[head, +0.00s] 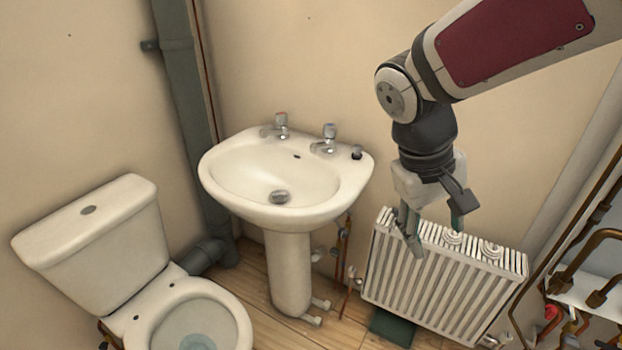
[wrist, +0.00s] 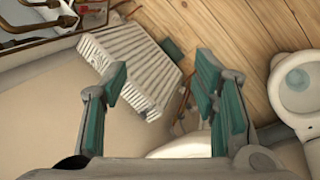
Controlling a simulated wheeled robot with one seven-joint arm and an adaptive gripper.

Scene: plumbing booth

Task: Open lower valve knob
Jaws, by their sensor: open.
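My gripper (head: 434,232) is open and empty, pointing down in front of the upper part of the white radiator (head: 440,287) in the head view. In the wrist view its two green-padded fingers stand wide apart (wrist: 161,82), with nothing between them but background. Small valve-like fittings (head: 355,283) show at the radiator's lower left, and another fitting (head: 489,341) at its lower right. A red round knob (head: 552,313) shows among copper pipes at the right edge. I cannot tell which of these is the lower valve knob. None is touched by my gripper.
A white pedestal sink (head: 286,215) with two taps stands left of my gripper. A toilet (head: 100,235) stands further left. Copper pipes (head: 590,245) crowd the right edge. A dark green block (head: 392,327) lies on the wooden floor below the radiator.

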